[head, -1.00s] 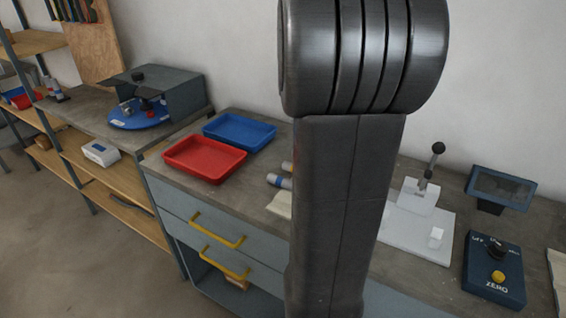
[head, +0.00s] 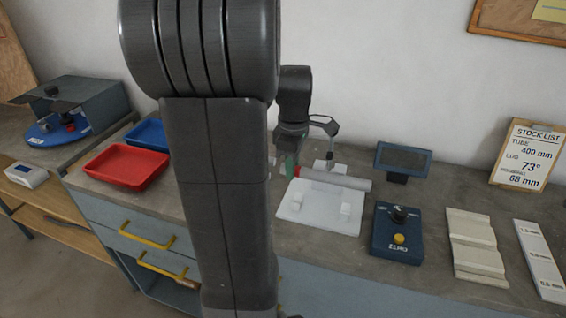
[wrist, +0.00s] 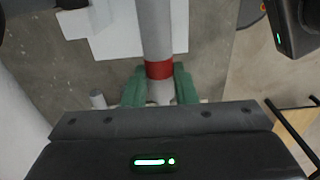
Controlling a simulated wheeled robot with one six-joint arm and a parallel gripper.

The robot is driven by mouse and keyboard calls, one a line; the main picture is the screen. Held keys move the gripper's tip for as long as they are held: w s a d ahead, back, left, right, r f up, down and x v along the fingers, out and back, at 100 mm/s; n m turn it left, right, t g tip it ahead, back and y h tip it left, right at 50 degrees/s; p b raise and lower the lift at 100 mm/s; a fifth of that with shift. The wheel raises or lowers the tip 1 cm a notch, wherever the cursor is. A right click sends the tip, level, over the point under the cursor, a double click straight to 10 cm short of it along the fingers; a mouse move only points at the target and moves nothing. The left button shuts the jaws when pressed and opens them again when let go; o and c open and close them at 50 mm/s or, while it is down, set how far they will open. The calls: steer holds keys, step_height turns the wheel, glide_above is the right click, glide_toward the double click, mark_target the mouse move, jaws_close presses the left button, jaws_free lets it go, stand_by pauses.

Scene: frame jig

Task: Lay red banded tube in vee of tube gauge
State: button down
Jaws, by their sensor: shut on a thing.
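The red banded tube (head: 340,179) is grey, with its red band near my gripper (head: 291,166). My gripper is shut on the tube by its banded end, with green fingers on either side. The tube lies roughly level across the rear of the white tube gauge (head: 318,219) and sticks out past its right side. In the wrist view, the tube (wrist: 153,28) runs away from my gripper (wrist: 160,88) over the white gauge plate (wrist: 115,43). I cannot tell whether the tube touches the vee. Part of the gauge's lever is hidden behind the tube.
Right of the gauge are a blue ZERO box (head: 397,233), a dark display (head: 403,161), cream blocks (head: 476,245) and a stock list (head: 525,154). A red tray (head: 126,166) and blue tray (head: 148,134) sit at left. My arm hides the bench between.

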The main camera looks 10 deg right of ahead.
steer(key=shift+f+b, duration=3.1)
steer(key=shift+f, duration=0.9)
steer(key=shift+s+f, duration=0.1)
steer(key=shift+a+f, duration=0.1)
steer(key=c, duration=1.1)
jaws_free()
steer(key=shift+f, duration=0.15)
steer(key=r, duration=0.7)
steer(key=r+p, duration=0.1)
steer(key=r, duration=0.6)
steer(key=shift+w+d+r, duration=0.2)
steer(key=shift+r, duration=0.2)
steer(key=shift+f, duration=0.1)
